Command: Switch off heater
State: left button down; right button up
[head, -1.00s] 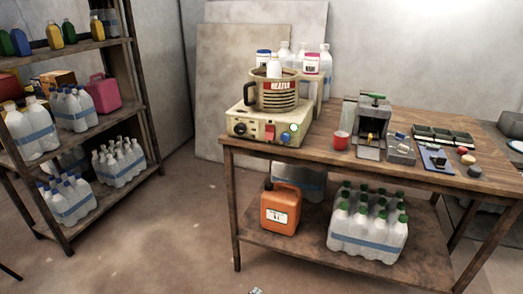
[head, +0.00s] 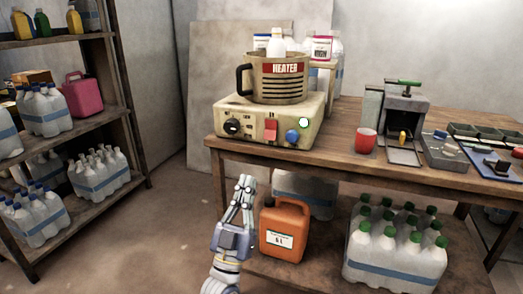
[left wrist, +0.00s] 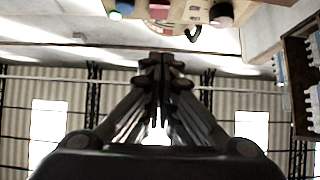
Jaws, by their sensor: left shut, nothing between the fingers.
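The heater's cream control box (head: 251,121) stands on the left end of the wooden table, with the vat labelled HEATER (head: 287,88) on top.
The table's front edge (head: 300,157) lies between my gripper and the heater's front. An orange canister (head: 285,230) stands just right of my gripper on the lower shelf, beside bottles with green caps (head: 395,250). A red cup (head: 366,141) stands right of the heater. A shelf rack (head: 125,110) is at the left.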

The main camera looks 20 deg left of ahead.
aim_at(270, 130)
pick_arm(q)
jog(key=shift+s+r, duration=0.1)
jog(key=shift+w+d+r+b, duration=0.1)
jog(key=shift+w+r+b, duration=0.25)
jog(key=shift+w+r, duration=1)
jog(key=shift+w+d+r+b, duration=0.1)
jog(key=shift+w+r+b, duration=0.35)
jog(key=shift+w, duration=1.65)
jog(key=shift+w+r+b, duration=0.3)
jog(key=shift+w+r, duration=0.6)
jog(key=shift+w, duration=0.85)
pick_arm(e)
jog(key=w+a+r+t+y, duration=0.1)
jog(key=w+r+t, duration=0.3)
jog(key=r, duration=0.6)
jog(key=shift+w+a+t+y, duration=0.35)
jog(key=shift+a+t, duration=0.45)
jog(key=shift+t, duration=0.3)
jog(key=shift+r, duration=0.1)
